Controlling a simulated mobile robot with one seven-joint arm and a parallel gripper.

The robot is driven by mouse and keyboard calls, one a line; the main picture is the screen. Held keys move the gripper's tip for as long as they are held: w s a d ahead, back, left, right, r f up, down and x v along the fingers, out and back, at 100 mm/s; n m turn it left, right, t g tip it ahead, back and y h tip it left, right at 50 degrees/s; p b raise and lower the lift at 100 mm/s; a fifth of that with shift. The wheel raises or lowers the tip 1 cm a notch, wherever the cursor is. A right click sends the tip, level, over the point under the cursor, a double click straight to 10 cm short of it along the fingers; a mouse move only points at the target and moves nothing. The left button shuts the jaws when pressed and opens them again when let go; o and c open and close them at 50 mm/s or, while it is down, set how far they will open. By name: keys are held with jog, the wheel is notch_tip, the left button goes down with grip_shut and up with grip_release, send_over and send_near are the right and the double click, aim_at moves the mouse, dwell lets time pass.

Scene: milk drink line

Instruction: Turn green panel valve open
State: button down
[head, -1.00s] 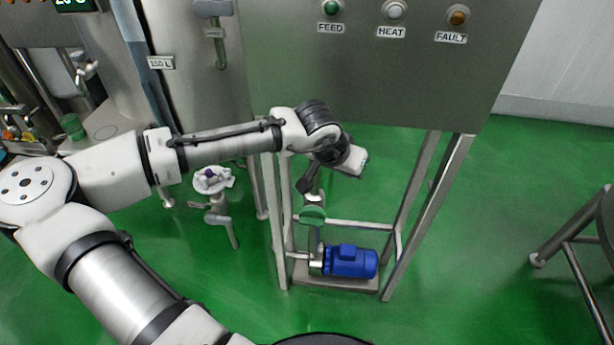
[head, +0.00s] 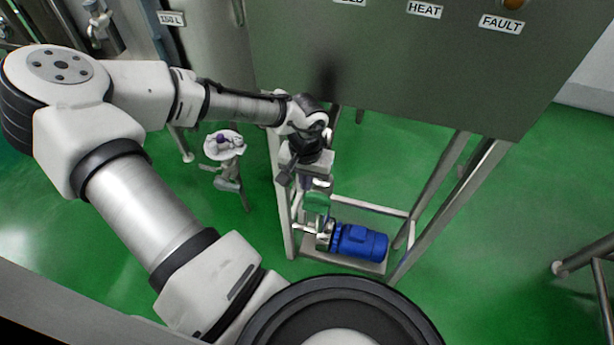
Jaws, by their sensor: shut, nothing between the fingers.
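My gripper (head: 314,184) is right above the handle in the picture and points down. Its fingers are small and partly hidden by the hand, but they look shut and empty. I cannot tell whether they touch the handle.
The blue pump (head: 360,242) stands on a low metal frame (head: 372,207) under the large grey panel (head: 400,80). Steel legs (head: 585,256) of other equipment are at right. Green floor between is clear.

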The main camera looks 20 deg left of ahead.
aim_at(307, 206)
jog(key=shift+w+f+b, duration=0.1)
jog(key=shift+f+b, duration=3.95)
jog(key=shift+f, duration=0.2)
jog(key=shift+d+p, duration=0.1)
jog(key=shift+p, duration=0.3)
jog(key=shift+a+h, duration=0.2)
jog(key=shift+h, duration=0.1)
jog(key=shift+p, duration=0.3)
